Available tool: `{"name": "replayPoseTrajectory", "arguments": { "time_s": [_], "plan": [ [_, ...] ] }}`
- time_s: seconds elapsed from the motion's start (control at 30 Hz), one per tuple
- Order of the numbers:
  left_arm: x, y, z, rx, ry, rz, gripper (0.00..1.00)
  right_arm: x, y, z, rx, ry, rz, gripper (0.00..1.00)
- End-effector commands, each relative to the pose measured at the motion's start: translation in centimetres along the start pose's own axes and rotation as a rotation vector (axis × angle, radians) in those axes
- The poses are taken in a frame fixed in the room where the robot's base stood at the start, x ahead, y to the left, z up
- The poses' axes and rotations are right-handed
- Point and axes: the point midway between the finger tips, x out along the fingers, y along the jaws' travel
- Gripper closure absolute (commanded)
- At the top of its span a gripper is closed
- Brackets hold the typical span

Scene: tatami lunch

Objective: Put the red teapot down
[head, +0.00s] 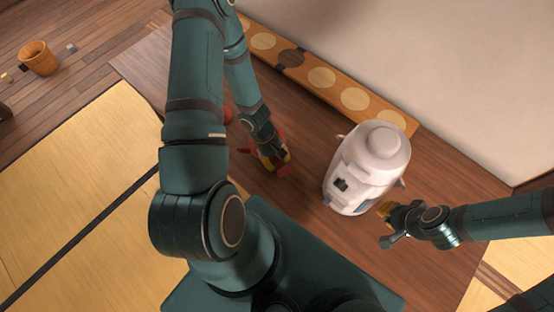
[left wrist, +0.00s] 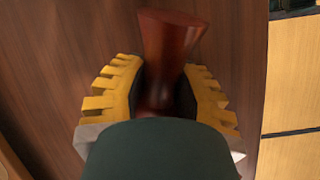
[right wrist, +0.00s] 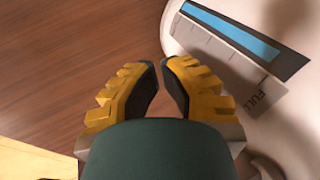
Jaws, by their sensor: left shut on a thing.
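The red teapot (head: 285,170) shows only in small red parts around my left gripper (head: 272,158) in the head view; the gripper and arm hide most of it. In the left wrist view my left gripper (left wrist: 162,90) is shut on a dark red, flared part of the teapot (left wrist: 170,40). The wood surface lies below; I cannot tell whether the teapot touches it. My right gripper (head: 386,224) is empty beside the white dispenser (head: 368,165). In the right wrist view (right wrist: 160,75) its fingertips stand slightly apart.
The white dispenser stands on the brown wood surface (head: 310,115) just right of the teapot. A long board with round pale spots (head: 290,57) lies along the wall. A wooden bucket (head: 38,58) stands far left. Yellow tatami (head: 75,180) lies at the left.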

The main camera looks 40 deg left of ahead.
Motion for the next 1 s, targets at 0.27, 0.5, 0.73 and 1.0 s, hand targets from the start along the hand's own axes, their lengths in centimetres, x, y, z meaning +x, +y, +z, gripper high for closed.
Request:
{"name": "replayPoseTrajectory", "arguments": {
  "time_s": [0.27,0.5,0.73,1.0],
  "plan": [
    [0.2,-0.1,-0.1,-0.001,0.000,-0.001,0.43,0.0,0.0,0.0,0.000,0.000,0.000,1.00],
    [0.2,-0.1,-0.1,0.000,0.000,-0.001,0.43,0.0,0.0,0.0,0.000,0.000,0.000,1.00],
    [-1.0,0.0,0.1,0.003,0.002,-0.003,0.43,-0.6,-0.2,-0.1,0.000,-0.001,-0.001,1.00],
    [-6.0,0.1,0.2,0.004,0.003,-0.002,0.43,-3.2,-1.0,-0.4,0.000,-0.001,-0.005,1.00]
  ]
}}
